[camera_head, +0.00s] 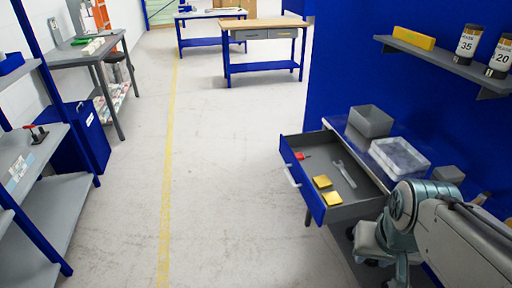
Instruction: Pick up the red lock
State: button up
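A small red object (303,156), which looks like the red lock, lies in the far left part of the open drawer (346,214). It is too small to make out its details. The drawer is pulled out from a workbench against the blue wall. My arm (408,205) shows at the lower right, beside the drawer's near right corner. I cannot make out my gripper's fingers, and nothing of mine touches the red object.
The drawer also holds a grey wrench (344,174) and two yellow blocks (322,182). A grey bin (371,121) and a clear box (399,158) stand on the bench. A shelf (440,66) juts out above. Open floor (225,190) lies left of the drawer.

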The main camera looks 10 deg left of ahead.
aim_at(300, 156)
jog(key=u, duration=1.45)
jog(key=k, duration=1.2)
jog(key=z, duration=0.8)
jog(key=i, duration=1)
jog(key=u, duration=0.5)
jog(key=k, duration=1.2)
jog(key=u, duration=0.7)
jog(key=i, duration=2.6)
jog(key=z, duration=0.4)
